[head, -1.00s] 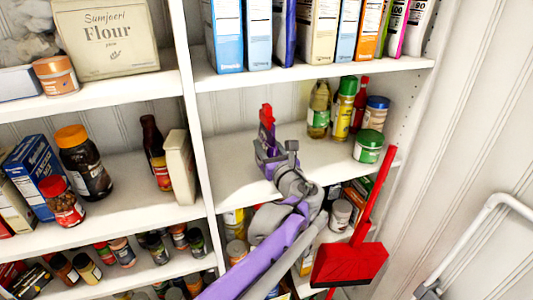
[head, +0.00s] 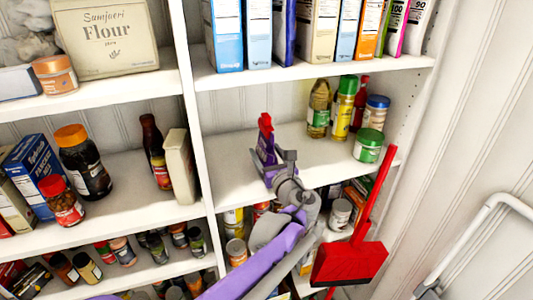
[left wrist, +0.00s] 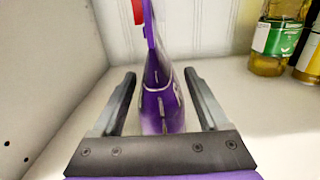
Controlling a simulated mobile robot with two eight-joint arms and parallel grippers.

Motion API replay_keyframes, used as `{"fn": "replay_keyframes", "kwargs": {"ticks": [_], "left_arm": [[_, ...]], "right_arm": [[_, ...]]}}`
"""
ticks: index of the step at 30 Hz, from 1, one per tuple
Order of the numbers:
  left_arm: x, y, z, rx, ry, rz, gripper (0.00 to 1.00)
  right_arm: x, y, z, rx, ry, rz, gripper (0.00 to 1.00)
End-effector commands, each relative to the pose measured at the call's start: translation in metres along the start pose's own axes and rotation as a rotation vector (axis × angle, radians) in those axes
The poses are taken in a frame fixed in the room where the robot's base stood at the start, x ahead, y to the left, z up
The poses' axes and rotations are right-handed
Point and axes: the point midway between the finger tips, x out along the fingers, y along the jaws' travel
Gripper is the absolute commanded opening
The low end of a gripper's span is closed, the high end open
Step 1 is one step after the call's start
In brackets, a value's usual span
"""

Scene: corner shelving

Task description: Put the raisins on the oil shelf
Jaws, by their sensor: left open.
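A purple package with a red top (head: 265,140), which I take to be the raisins, stands on the middle right shelf (head: 230,182). Oil-like bottles (head: 318,108) stand farther right on that shelf. My left gripper (head: 277,166) is open at the package, on its front side. In the left wrist view the purple package (left wrist: 160,105) stands between the two spread fingers (left wrist: 160,78), with a gap on each side. Its red part shows at the top edge there. The label is not readable. My right gripper is not in view.
A yellow bottle with a green cap (head: 343,108) and a green-lidded jar (head: 368,146) stand at the shelf's right. A red broom or dustpan (head: 348,262) is in front at right. The upright divider (head: 196,110) bounds the shelf on the left. Boxes (head: 258,35) fill the shelf above.

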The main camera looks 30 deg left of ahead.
Motion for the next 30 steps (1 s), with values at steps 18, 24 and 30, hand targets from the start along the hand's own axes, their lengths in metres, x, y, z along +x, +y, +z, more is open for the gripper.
{"fn": "replay_keyframes", "kwargs": {"ticks": [18, 24, 30], "left_arm": [[-0.09, -0.001, 0.0, 0.001, 0.002, -0.005, 0.77], [-0.115, -0.001, 0.002, 0.0, 0.001, -0.003, 0.77], [-0.121, 0.0, 0.003, 0.0, 0.0, 0.0, 0.77]], "right_arm": [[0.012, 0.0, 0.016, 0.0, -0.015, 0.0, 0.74], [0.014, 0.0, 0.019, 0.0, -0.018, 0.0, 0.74], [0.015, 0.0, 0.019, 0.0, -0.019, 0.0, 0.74]]}}
